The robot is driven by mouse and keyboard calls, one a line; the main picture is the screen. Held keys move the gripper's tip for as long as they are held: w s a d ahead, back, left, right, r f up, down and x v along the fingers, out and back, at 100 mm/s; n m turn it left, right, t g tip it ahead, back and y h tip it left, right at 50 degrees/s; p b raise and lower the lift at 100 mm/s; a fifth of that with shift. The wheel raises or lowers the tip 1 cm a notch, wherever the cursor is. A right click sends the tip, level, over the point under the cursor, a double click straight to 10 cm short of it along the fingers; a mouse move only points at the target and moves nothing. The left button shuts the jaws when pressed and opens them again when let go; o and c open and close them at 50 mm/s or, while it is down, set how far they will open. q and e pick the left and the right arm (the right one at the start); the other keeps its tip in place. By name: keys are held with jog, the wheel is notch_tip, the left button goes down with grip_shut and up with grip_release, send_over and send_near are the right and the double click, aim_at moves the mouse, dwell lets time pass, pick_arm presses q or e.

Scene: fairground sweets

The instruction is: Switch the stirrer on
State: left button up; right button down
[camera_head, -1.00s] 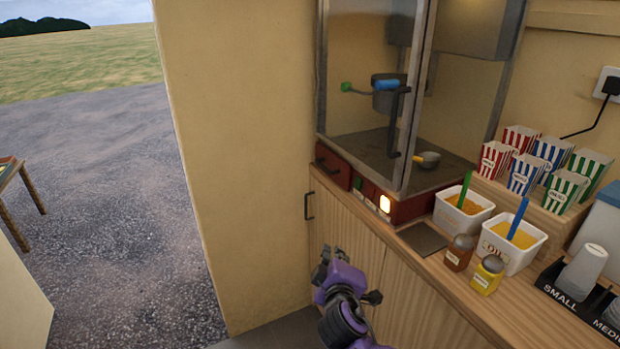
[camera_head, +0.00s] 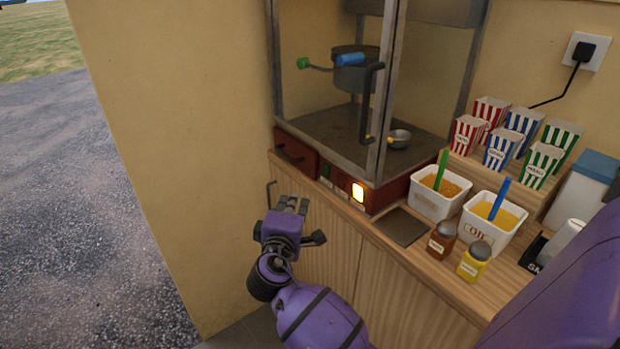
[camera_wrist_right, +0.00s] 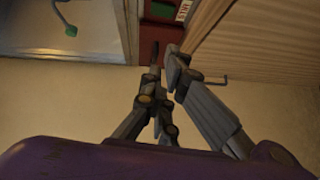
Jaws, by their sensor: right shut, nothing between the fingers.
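The popcorn machine (camera_head: 385,205) stands on the counter with a red base. A green switch (camera_head: 326,173) sits on its front, left of a glowing switch (camera_head: 358,191). The green switch also shows at the top of the right wrist view (camera_wrist_right: 161,11), beside a small white label (camera_wrist_right: 183,10) that looks like STIR. My right gripper (camera_head: 290,205) is shut and empty, in front of the counter edge, below and left of the green switch. In the right wrist view its fingers (camera_wrist_right: 162,75) point towards the red base, apart from the green switch. My left gripper is out of view.
A red drawer (camera_head: 296,155) with a dark handle is left of the switches. Two tubs (camera_head: 437,195) (camera_head: 490,228), two shakers (camera_head: 442,239) (camera_head: 473,262) and striped boxes (camera_head: 500,150) crowd the counter's right.

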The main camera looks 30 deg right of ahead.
aim_at(326, 171)
pick_arm(q)
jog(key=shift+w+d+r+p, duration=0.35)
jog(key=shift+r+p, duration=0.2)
jog(key=shift+p, duration=0.1)
pick_arm(e)
jog(key=s+d+x, duration=0.1)
jog(key=d+x, duration=0.1)
jog(key=x, duration=1.1)
jog(key=shift+s+f, duration=0.15)
jog(key=shift+s, duration=0.25)
